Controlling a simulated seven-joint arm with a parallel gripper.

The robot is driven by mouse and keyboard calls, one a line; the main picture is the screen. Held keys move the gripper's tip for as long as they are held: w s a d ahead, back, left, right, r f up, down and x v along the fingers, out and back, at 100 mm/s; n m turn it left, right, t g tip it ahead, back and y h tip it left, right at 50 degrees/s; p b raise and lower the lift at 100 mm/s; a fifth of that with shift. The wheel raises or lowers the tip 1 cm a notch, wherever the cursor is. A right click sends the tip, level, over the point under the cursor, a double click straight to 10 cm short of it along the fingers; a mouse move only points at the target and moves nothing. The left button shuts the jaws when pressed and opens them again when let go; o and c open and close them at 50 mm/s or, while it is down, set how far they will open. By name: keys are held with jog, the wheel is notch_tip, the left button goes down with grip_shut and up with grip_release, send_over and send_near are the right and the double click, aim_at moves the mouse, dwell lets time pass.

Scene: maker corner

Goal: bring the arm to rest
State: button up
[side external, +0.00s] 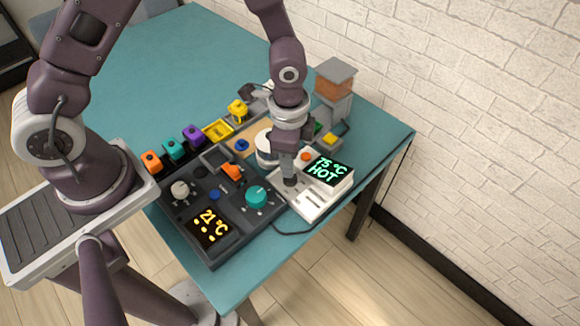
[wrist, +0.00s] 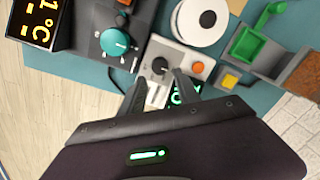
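My gripper (side external: 290,181) is low over the white control box (side external: 315,202) at the table's right front. In the wrist view its two dark fingers stand apart with nothing held between them (wrist: 159,80). A dark knob (wrist: 159,66) on the white box shows just beyond the fingertips. I cannot tell whether a finger touches it; in the side view the gripper hides the knob. The box's display (side external: 327,171) reads 75 °C HOT in green, and an orange button (side external: 306,156) is beside it.
A dark control panel (side external: 215,255) with a teal knob (side external: 257,196) and a 21 °C display (side external: 209,228) lies left of the box. A white round spool (wrist: 199,20), a green part (wrist: 252,44) and an orange-and-grey block (side external: 334,80) stand behind. The teal table (side external: 150,60) is clear at the back left.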

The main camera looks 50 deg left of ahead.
jog(key=shift+r, duration=0.45)
jog(key=a+r+n+t, duration=0.1)
jog(key=a+r+n, duration=0.25)
jog(key=r, duration=0.75)
jog(key=s+a+r+n+t, duration=0.2)
jog(key=s+r+n, duration=0.1)
jog(key=s+r, duration=0.4)
jog(key=s+a+r+n+t, duration=0.2)
jog(key=s+a+r+n, duration=0.1)
jog(key=s+r, duration=0.5)
jog(key=shift+s+n, duration=0.75)
jog(key=shift+s, duration=0.3)
